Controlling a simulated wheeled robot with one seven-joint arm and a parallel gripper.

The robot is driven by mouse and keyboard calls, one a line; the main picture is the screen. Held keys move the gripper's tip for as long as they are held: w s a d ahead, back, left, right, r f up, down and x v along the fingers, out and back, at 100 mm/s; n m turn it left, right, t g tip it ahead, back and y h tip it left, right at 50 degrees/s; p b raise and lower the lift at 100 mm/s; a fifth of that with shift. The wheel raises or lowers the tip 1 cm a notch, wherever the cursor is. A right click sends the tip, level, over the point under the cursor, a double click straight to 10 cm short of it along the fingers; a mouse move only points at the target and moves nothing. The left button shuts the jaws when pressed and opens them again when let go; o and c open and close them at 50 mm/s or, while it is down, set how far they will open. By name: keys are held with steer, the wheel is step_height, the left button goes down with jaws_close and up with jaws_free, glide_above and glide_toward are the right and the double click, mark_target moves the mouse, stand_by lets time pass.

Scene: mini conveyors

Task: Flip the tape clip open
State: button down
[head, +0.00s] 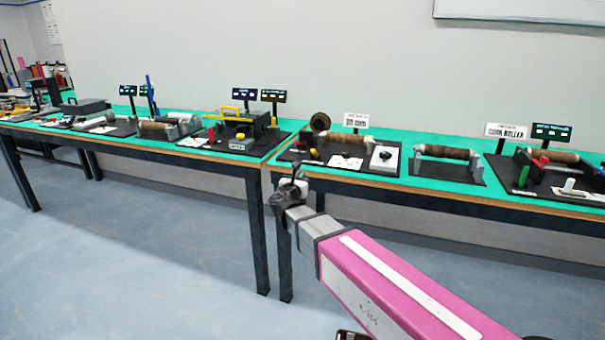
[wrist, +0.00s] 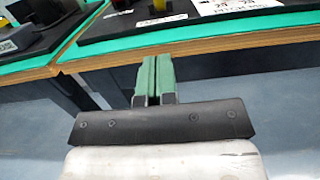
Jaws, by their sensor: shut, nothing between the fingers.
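My gripper (wrist: 155,80) shows in the wrist view with its two green-padded fingers together and nothing between them. It is in front of the table edges, near where two tables meet. In the head view my arm reaches forward, and its end (head: 292,190) is beside the front edge of the right table. I cannot pick out the tape clip for certain in either view; the devices on the tables are small and far off.
The left table (head: 65,127) and right table (head: 405,182) have green tops and wooden edges. Black-based devices stand along both, including one with a yellow handle (head: 231,110) and a brown roller (head: 447,152). Open floor (head: 140,240) lies in front of the left table.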

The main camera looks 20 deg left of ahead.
glide_toward(313, 153)
steer(key=w+f, duration=0.1)
steer(key=w, duration=0.1)
steer(key=w+f, duration=0.1)
steer(key=w, duration=0.1)
steer(key=shift+f, duration=0.2)
steer(key=shift+w+d+r, duration=0.15)
steer(key=shift+w+r, duration=0.5)
steer(key=shift+r, duration=0.25)
steer(key=shift+w+d+r, duration=0.1)
steer(key=shift+w+r, duration=0.4)
steer(key=shift+r, duration=0.15)
